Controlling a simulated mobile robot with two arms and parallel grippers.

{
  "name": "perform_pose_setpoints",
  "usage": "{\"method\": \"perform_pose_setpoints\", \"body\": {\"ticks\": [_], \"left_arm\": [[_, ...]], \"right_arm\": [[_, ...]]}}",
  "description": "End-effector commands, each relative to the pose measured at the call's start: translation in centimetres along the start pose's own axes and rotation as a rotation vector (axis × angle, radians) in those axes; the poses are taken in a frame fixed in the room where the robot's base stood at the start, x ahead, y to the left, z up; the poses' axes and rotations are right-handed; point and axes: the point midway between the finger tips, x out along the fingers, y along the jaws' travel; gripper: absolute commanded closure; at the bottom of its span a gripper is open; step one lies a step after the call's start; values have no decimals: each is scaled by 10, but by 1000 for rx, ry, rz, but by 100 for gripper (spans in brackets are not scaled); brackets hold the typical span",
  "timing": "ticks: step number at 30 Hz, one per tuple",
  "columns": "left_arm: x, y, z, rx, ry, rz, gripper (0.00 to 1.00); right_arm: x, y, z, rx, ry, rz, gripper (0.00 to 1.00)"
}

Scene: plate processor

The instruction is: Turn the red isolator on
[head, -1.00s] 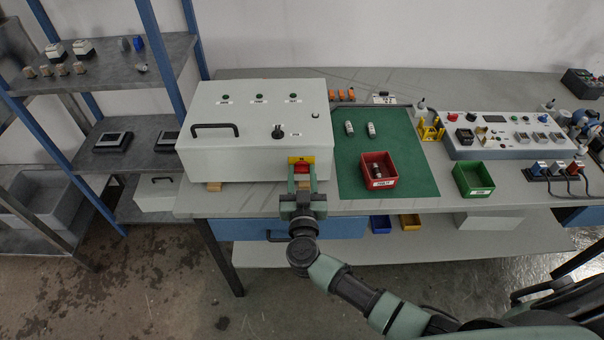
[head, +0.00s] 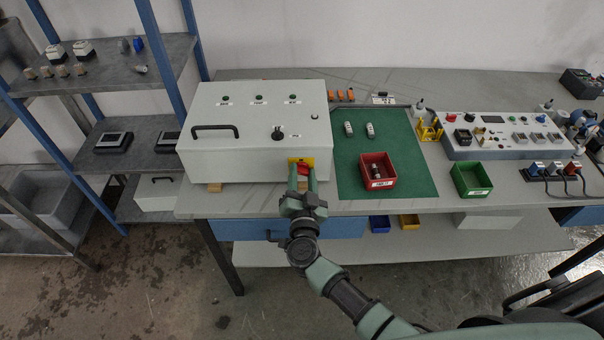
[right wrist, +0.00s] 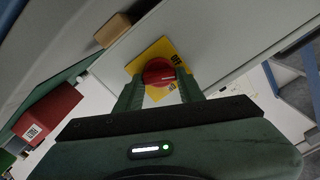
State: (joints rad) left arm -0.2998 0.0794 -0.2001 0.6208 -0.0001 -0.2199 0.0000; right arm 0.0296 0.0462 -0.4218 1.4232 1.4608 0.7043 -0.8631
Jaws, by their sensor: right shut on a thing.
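The red isolator (head: 303,170) is a red rotary knob on a yellow plate at the lower right of the grey-white box's front. In the right wrist view the red knob (right wrist: 158,72) sits between my fingers, with the yellow plate (right wrist: 150,55) behind it. My right gripper (head: 302,182) is shut on the knob from the front. In the head view its fingers look tilted and partly cover the knob. In the right wrist view a pale mark on the knob points to the right. My left gripper is not in view.
The control box (head: 255,130) stands on wooden blocks on the grey table. To its right are a green mat (head: 400,150), a red bin (head: 378,182) and a green bin (head: 472,192). A blue drawer (head: 345,226) is under the table edge, close to my arm.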

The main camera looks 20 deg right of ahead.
Motion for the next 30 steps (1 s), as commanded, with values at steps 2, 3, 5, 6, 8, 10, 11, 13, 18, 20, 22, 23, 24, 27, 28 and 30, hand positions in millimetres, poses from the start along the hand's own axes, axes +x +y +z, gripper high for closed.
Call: {"method": "perform_pose_setpoints", "body": {"ticks": [2,3,5,6,8,10,11,13,18,20,22,23,24,27,28,30], "left_arm": [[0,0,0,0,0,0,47],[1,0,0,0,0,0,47],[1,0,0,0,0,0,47],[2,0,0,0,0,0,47],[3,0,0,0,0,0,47],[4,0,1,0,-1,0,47],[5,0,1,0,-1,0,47],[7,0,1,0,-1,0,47],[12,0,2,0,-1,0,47],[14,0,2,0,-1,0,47],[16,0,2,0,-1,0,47],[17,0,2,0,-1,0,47],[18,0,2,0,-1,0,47],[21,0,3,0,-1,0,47],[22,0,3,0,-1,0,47],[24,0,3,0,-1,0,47]], "right_arm": [[-1,1,2,73,-4,2,100],[-1,1,2,111,-3,3,100],[-1,2,2,168,-3,3,100],[-1,2,2,206,-3,2,100],[-1,2,2,263,-2,3,100],[-1,2,3,330,-2,3,100],[-1,3,3,358,-2,3,100],[-1,3,3,425,-2,3,100],[-1,4,4,586,-2,3,100],[-1,4,4,643,-1,3,100],[-1,5,4,706,-1,2,100],[-1,5,4,733,-1,2,100],[-1,5,4,767,-1,3,100],[-1,5,5,847,-1,3,100],[-1,5,5,869,-1,3,100],[-1,6,5,916,-1,3,100]]}}
